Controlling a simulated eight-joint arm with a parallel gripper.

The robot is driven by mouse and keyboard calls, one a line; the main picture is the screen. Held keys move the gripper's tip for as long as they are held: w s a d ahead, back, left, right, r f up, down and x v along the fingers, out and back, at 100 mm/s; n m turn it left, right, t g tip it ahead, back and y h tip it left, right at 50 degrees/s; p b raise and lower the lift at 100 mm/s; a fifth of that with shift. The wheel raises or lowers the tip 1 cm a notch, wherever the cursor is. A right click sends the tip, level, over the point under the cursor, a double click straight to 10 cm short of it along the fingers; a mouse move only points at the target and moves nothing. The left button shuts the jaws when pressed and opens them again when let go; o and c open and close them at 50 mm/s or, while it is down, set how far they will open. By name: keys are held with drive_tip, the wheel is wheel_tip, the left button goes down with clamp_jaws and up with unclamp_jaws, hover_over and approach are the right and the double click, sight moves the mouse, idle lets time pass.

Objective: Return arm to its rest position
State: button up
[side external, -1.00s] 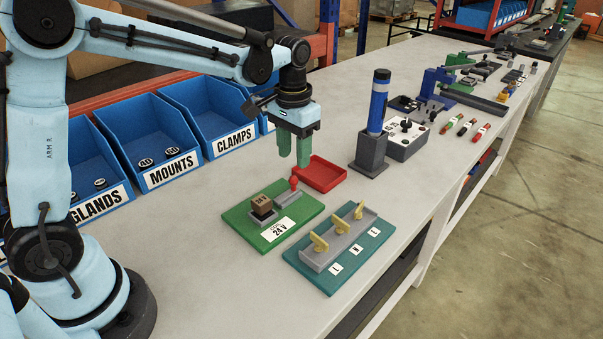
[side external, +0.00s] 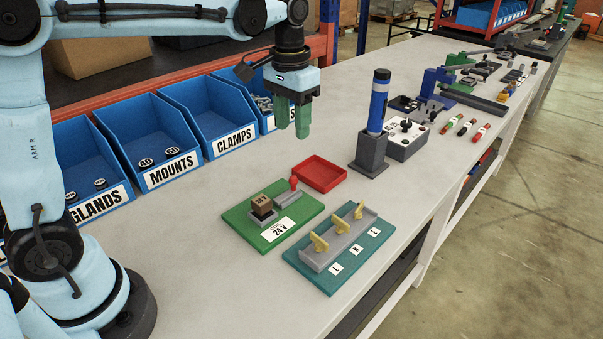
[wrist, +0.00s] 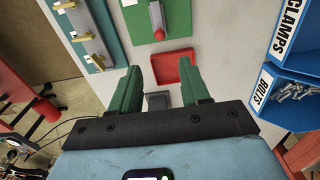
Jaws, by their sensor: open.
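My gripper (side external: 292,122) hangs above the bench near the blue bins, its two green fingers pointing down. It is open and empty, well clear of the bench top. In the wrist view the gripper fingers (wrist: 165,84) stand apart with the red tray (wrist: 173,68) and the bench between them. The red tray (side external: 336,186) is empty and lies in front of and below the gripper. The green 24 V board (side external: 240,222) carries a brown block (side external: 260,204) and a red-tipped lever (side external: 293,184).
A teal board (side external: 330,280) with several yellow switches lies at the front. A blue light tower (side external: 378,108) stands in a grey base at the right, beside a control box (side external: 403,148). Blue labelled bins (side external: 212,112) line the back.

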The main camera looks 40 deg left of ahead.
drive_tip(key=s+f+t, duration=0.3)
drive_tip(key=s+t, duration=0.4)
drive_tip(key=s, duration=0.6)
drive_tip(key=shift+a+f, duration=0.15)
drive_tip(key=shift+f, duration=0.25)
